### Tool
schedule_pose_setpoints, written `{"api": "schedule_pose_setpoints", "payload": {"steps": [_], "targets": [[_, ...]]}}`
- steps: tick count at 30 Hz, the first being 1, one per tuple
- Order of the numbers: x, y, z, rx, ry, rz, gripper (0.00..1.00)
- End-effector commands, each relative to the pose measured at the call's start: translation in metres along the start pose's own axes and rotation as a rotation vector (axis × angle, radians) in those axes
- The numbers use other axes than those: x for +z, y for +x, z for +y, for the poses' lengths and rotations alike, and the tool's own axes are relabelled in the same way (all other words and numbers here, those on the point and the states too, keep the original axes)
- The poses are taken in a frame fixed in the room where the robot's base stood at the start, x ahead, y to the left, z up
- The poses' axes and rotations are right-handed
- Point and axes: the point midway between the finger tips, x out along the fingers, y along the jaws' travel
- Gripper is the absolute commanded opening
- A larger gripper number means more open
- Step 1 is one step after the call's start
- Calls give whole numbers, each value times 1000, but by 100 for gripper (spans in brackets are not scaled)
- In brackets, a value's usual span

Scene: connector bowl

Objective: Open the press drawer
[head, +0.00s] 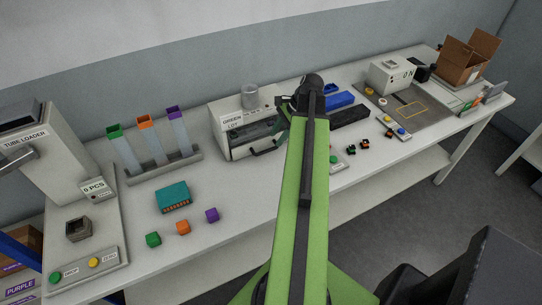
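A white machine (233,145) labelled GREEN LOT stands at the back middle of the bench. It has a dark opening in its front and a black bar handle (265,151) low on that front. A clear round cup sits on its top. No part is labelled as a press drawer; a white box (391,77) reading "0 N" stands further right beside a grey plate. My green arm reaches up the middle of the head view. My gripper (286,108) is a dark shape near the GREEN LOT machine's right end; its fingers are mostly hidden by my arm.
Left of the machine are a rack with coloured tubes (152,143), a teal block (173,196), small cubes (182,227) and the tube loader (28,150). Right are a blue bin (341,99), a black bin (350,115), small connectors (364,142) and a cardboard box (463,63).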

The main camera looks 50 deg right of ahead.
Motion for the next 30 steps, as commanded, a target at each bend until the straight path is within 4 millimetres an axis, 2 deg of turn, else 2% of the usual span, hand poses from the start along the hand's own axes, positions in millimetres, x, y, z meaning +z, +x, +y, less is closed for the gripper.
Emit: {"api": "schedule_pose_setpoints", "payload": {"steps": [1,7,12,20,22,28,30], "targets": [[-3,22,2,1,-2,0,34],[-2,53,2,0,-1,0,34],[-1,63,0,-1,1,1,34],[0,62,0,-1,1,1,34],[0,62,0,-1,1,1,29],[-1,62,0,-1,2,0,3],[-1,62,0,-1,2,1,0]]}}
